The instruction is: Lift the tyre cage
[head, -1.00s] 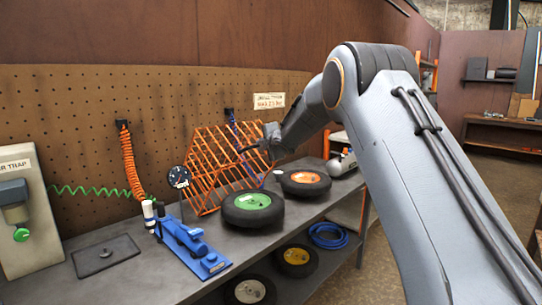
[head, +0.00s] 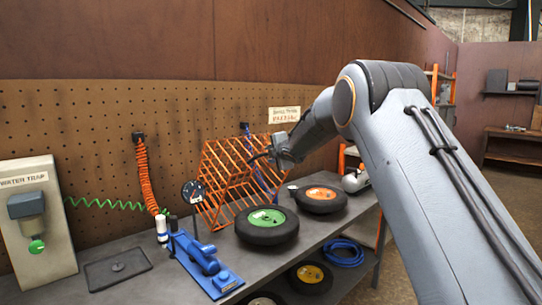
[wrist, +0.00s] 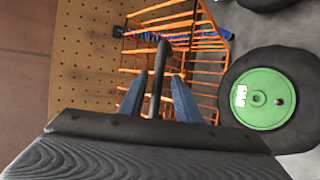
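The tyre cage (head: 222,180) is a frame of orange bars standing tilted at the back of the bench, against the pegboard. It also fills the upper middle of the wrist view (wrist: 205,42). My gripper (head: 262,156) is at the cage's upper right side in the head view, small and dark there. In the wrist view its two blue-grey fingers (wrist: 158,85) stand apart. A dark rod (wrist: 160,62) shows between them, with gaps on both sides. I cannot tell whether the rod belongs to the cage or whether the fingers touch any bar.
A green-hubbed tyre (head: 267,225) and an orange-hubbed tyre (head: 320,199) lie on the bench right of the cage. A gauge (head: 193,191) and blue jack-like tool (head: 205,262) stand to its left. An orange coiled hose (head: 147,178) hangs on the pegboard.

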